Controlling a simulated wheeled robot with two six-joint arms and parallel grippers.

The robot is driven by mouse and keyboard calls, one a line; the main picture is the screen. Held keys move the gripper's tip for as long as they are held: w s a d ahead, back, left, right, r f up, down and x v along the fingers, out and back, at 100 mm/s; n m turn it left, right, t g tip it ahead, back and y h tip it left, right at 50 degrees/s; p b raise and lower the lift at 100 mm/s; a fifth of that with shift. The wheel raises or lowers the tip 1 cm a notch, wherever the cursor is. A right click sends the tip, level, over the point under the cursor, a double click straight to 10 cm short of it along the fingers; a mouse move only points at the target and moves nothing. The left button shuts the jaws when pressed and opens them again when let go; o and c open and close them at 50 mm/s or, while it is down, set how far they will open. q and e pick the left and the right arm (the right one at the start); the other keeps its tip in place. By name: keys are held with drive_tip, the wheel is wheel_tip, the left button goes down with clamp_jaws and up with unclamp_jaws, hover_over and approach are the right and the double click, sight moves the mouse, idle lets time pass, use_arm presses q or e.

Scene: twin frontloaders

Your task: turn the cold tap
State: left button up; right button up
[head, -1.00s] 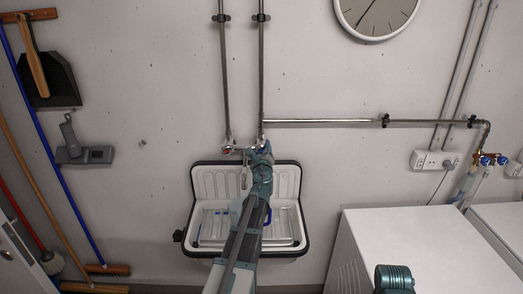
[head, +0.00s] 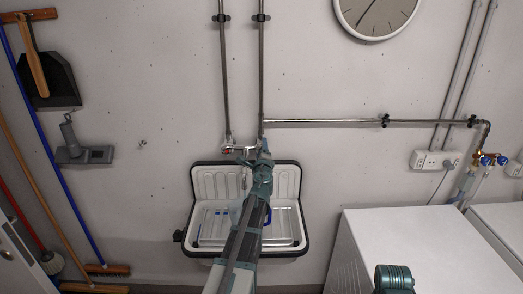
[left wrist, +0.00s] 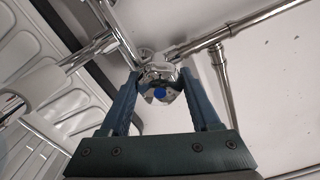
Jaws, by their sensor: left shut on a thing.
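The cold tap's chrome knob, with a blue dot on its face, shows between my fingers in the left wrist view (left wrist: 160,92). My left gripper (head: 264,150) is shut on this knob, with one blue-grey finger on each side of it. In the head view the gripper and wrist hide most of the cold knob, at the right end of the chrome mixer (head: 243,149). The hot tap (head: 227,151), with a red mark, is at the mixer's left end. My right gripper is out of view.
A white sink (head: 203,182) with a black rim hangs below the mixer, with a rack in it. Two pipes run up the wall and one runs right. A white machine (head: 425,250) stands at the right. Brooms lean at the left.

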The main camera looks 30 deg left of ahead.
use_arm(q)
drive_tip(key=shift+n, duration=0.6)
drive_tip(key=o, duration=1.4)
drive_tip(key=shift+s, duration=0.15)
drive_tip(key=v, duration=1.3)
drive_tip(key=shift+s+d+f, duration=0.1)
drive_tip(key=shift+s+d, duration=0.05)
drive_tip(key=shift+d, duration=0.1)
